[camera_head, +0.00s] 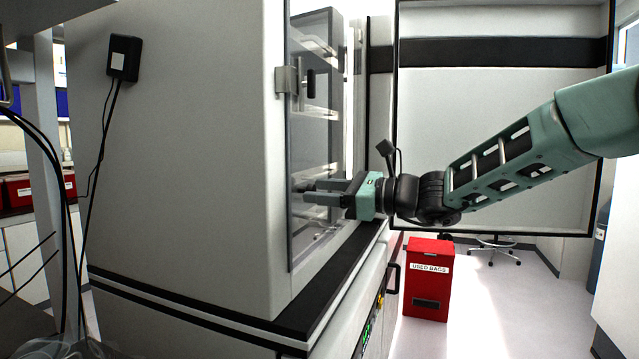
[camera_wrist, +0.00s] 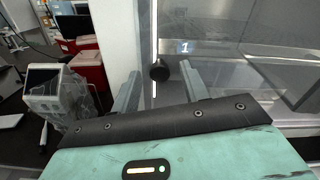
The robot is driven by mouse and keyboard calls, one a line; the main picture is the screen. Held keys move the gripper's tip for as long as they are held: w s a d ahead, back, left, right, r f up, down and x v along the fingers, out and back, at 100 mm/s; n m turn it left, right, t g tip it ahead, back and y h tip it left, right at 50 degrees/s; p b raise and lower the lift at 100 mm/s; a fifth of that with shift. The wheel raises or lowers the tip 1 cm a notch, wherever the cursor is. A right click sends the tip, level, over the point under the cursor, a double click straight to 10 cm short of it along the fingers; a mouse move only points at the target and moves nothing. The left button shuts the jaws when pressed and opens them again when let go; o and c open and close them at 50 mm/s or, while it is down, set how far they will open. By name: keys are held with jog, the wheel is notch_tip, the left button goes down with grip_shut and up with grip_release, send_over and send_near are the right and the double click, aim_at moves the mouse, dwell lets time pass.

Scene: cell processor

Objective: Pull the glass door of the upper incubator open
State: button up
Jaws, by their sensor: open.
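The upper incubator (camera_head: 190,150) is a large white cabinet. Its glass door (camera_head: 312,135) stands across the front and looks shut, with shelves visible through it. In the wrist view the glass (camera_wrist: 235,65) fills the right side, and a black knob (camera_wrist: 159,71) sits near its left edge. My gripper (camera_head: 307,192) is in front of the glass, pointing at it from the right. In the wrist view its two fingers (camera_wrist: 160,88) are apart, one each side of the knob, with nothing visibly clamped. Whether they touch the knob cannot be told. The head view does not show the knob clearly.
The solid outer door (camera_head: 500,130) stands swung open behind my arm. Below is a lower unit with a black handle (camera_head: 392,281). A red used-bags bin (camera_head: 428,285) stands on the floor. A metal fitting (camera_head: 286,80) is on the cabinet's front edge.

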jog(key=shift+w+a, duration=0.2)
jog(key=shift+a, duration=0.25)
grip_shut()
